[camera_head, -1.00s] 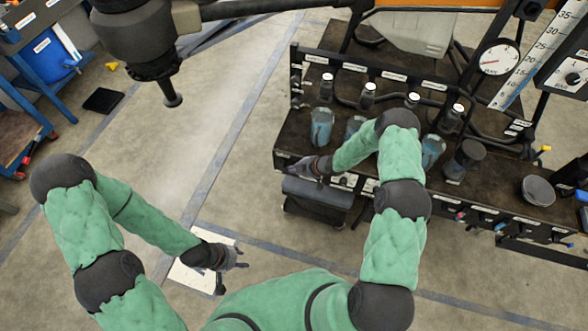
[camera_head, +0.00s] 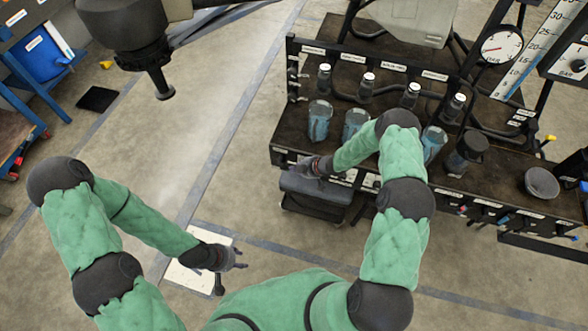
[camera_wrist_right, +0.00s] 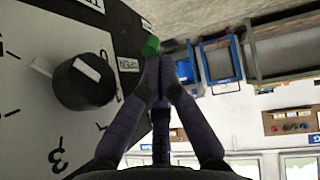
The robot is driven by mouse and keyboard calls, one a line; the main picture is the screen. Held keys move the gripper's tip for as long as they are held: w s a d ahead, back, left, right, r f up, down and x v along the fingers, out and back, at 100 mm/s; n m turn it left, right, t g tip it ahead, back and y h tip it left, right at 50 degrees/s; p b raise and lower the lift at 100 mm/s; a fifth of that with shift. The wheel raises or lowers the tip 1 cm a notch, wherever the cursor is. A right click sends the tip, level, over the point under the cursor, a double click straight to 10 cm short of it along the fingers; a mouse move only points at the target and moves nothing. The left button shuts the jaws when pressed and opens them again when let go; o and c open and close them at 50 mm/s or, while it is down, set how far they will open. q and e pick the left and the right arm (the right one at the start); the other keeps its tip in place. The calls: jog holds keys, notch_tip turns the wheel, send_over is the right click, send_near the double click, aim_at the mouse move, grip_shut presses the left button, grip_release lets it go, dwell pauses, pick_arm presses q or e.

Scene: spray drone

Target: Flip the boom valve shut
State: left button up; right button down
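My right gripper (camera_head: 314,166) is at the left front corner of the dark bench (camera_head: 285,150). In the right wrist view its fingers (camera_wrist_right: 158,85) are drawn together at the tips. A small green-tipped part (camera_wrist_right: 150,46) shows just beyond them, probably a valve handle; I cannot tell whether they touch. A black knob (camera_wrist_right: 83,82) with a white bar sits on a white dial plate to the left. My left gripper (camera_head: 230,257) is over a white sheet (camera_head: 190,275), its fingers spread and empty. I cannot tell which handle is the boom valve.
Glass beakers (camera_head: 319,122) and small bottles (camera_head: 367,85) stand on the bench. Several coloured handles (camera_head: 475,211) line its front edge. A pressure gauge (camera_head: 502,46) stands behind. A dark box (camera_head: 316,192) is below the right gripper. The floor to the left is mostly clear.

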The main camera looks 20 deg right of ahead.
pick_arm(q)
jog(key=shift+f, duration=0.3)
pick_arm(e)
jog(key=shift+a+f, duration=0.15)
jog(key=shift+f, duration=0.15)
jog(key=shift+r, duration=0.1)
